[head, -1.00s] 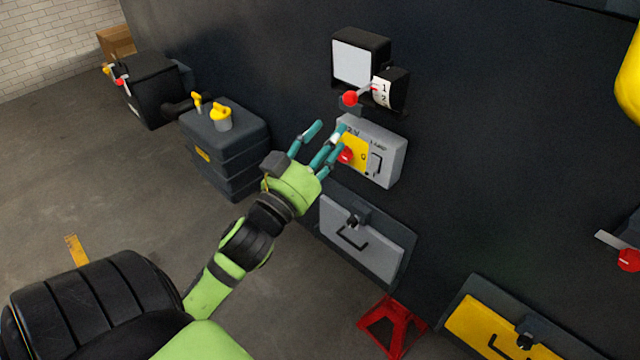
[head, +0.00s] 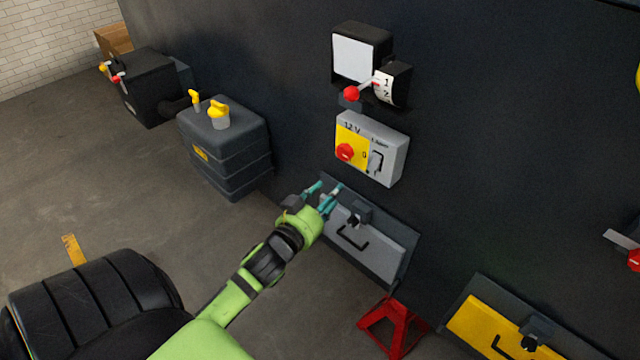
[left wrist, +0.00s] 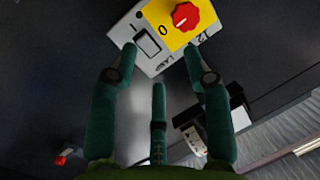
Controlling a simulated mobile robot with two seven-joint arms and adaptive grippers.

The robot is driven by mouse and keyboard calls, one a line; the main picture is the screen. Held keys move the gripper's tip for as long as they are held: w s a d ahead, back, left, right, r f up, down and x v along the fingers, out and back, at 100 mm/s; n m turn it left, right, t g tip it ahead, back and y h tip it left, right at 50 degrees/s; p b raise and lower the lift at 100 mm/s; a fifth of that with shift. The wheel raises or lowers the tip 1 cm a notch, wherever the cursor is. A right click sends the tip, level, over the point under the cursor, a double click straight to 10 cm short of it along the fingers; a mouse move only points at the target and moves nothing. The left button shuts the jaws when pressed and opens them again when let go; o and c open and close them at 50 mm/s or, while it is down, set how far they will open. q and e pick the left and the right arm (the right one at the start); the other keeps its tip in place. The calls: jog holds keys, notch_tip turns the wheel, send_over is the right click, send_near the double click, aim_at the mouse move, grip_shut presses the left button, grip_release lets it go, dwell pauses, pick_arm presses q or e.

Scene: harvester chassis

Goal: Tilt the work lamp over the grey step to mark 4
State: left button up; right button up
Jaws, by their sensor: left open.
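The work lamp (head: 356,58) is a black box with a pale square face, high on the dark wall. A lever with a red knob (head: 351,93) sticks out below it, beside a white scale (head: 385,88) where 1 and 2 can be read. A red pointer sits near the 1; mark 4 cannot be made out. The grey step (head: 375,250) is a grey panel with a black handle, lower on the wall. My left gripper (head: 327,192) is open and empty at the step's upper left, below the lamp. Its fingers also show in the left wrist view (left wrist: 160,65).
Between lamp and step is a grey switch box (head: 390,153) with a red rotary knob on yellow and a rocker switch. A dark tank (head: 228,150) with yellow caps stands left. A red stand (head: 394,325) and a yellow panel (head: 490,322) are lower right.

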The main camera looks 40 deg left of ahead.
pick_arm(q)
notch_tip(320, 180, down, 19)
jog(key=s+g+b, duration=0.1)
jog(key=s+g, duration=0.1)
jog(key=g, duration=0.2)
jog(key=shift+s, duration=0.15)
pick_arm(e)
jog(key=shift+w+a+f, duration=0.45)
jog(key=shift+f, duration=0.2)
pick_arm(q)
jog(key=shift+r, duration=0.1)
